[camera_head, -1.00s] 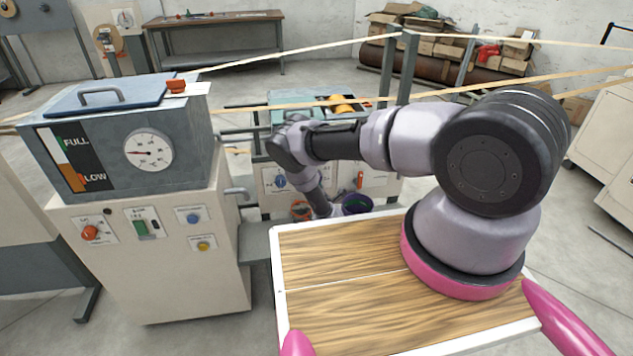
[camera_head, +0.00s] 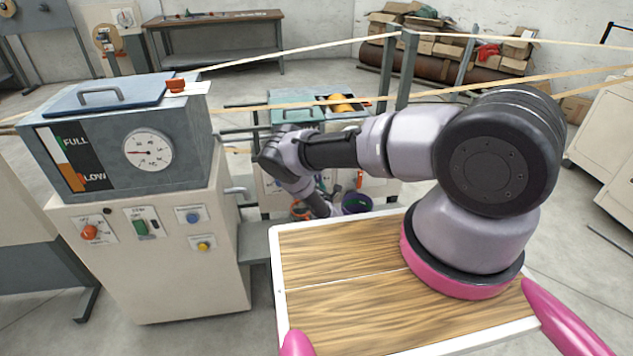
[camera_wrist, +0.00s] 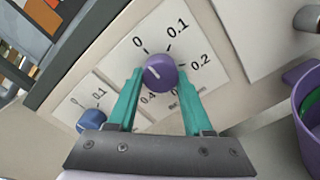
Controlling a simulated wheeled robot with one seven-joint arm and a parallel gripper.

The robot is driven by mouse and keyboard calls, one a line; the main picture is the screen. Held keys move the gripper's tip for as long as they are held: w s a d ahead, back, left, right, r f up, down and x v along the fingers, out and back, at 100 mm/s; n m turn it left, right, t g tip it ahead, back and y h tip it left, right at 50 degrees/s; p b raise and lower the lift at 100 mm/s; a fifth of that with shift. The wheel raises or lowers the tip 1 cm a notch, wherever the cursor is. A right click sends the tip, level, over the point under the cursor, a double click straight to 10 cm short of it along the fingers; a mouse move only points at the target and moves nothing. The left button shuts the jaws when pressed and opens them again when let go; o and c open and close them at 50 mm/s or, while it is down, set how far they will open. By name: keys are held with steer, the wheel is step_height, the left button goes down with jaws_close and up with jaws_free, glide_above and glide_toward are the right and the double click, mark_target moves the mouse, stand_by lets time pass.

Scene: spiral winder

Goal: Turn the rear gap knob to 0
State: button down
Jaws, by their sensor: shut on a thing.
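In the wrist view, a purple-blue round knob (camera_wrist: 162,76) sits on a white dial plate (camera_wrist: 120,52) marked 0, 0.1, 0.2 and more, partly hidden by my fingers. A short white pointer mark on its face points to the left side, near but not clearly on the 0. My gripper (camera_wrist: 158,88) has its two teal fingers on either side of this knob, shut on it. A second, blue knob (camera_wrist: 92,119) on a similar dial is at the lower left. In the head view my arm hides both dials and the fingertips.
A purple bin (camera_wrist: 308,108) stands close at the right of the wrist view; it also shows in the head view (camera_head: 356,203). A grey-and-cream machine with a gauge (camera_head: 148,150) stands left. Pale strips (camera_head: 300,104) run across above the arm's work area.

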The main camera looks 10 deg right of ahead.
steer(key=shift+c, duration=1.5)
jaws_free()
steer(key=s, duration=1.1)
